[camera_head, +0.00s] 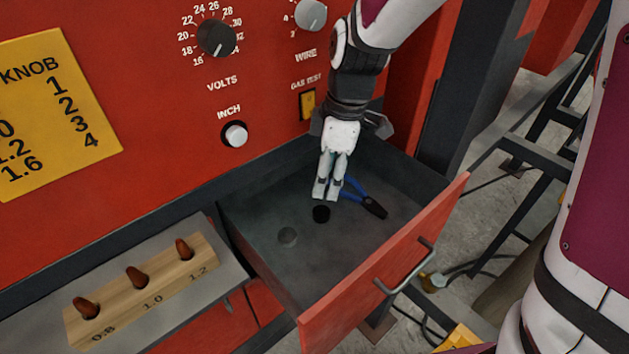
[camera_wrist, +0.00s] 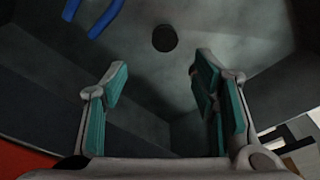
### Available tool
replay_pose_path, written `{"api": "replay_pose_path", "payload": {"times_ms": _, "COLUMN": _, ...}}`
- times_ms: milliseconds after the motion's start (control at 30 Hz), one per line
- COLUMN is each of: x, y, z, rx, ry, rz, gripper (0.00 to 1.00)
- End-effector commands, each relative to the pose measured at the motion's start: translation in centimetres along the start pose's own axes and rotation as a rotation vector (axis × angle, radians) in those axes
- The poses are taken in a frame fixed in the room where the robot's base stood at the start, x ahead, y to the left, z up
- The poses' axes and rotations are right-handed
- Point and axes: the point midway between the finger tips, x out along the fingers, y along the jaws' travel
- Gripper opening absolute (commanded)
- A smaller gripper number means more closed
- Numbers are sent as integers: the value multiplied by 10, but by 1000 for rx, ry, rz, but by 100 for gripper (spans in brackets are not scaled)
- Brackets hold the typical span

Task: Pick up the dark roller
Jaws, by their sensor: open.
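The dark roller (camera_head: 321,214) is a small black round piece on the floor of the open drawer (camera_head: 440,212). My gripper (camera_head: 326,193) points down into the drawer, with its fingertips just behind the roller in the head view. In the wrist view my gripper (camera_wrist: 161,84) has its two teal-padded fingers spread with nothing between them. The dark roller (camera_wrist: 165,38) shows there beyond the fingertips, near the top middle, apart from both fingers.
Blue-handled pliers (camera_head: 372,206) lie right of the roller; their blue handles (camera_wrist: 108,20) show in the wrist view. A wooden block with pegs (camera_head: 150,290) stands left of the drawer.

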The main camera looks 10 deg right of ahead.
Motion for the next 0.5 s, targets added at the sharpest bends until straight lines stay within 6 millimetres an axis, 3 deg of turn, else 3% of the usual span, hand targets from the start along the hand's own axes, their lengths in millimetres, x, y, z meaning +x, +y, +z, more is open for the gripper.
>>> {"api": "replay_pose_path", "payload": {"times_ms": 200, "x": 33, "y": -1, "z": 1, "rx": 1, "ry": -1, "rz": -2, "gripper": 54}}
{"api": "replay_pose_path", "payload": {"times_ms": 500, "x": 55, "y": -6, "z": 4, "rx": 2, "ry": -2, "rz": -3, "gripper": 54}}
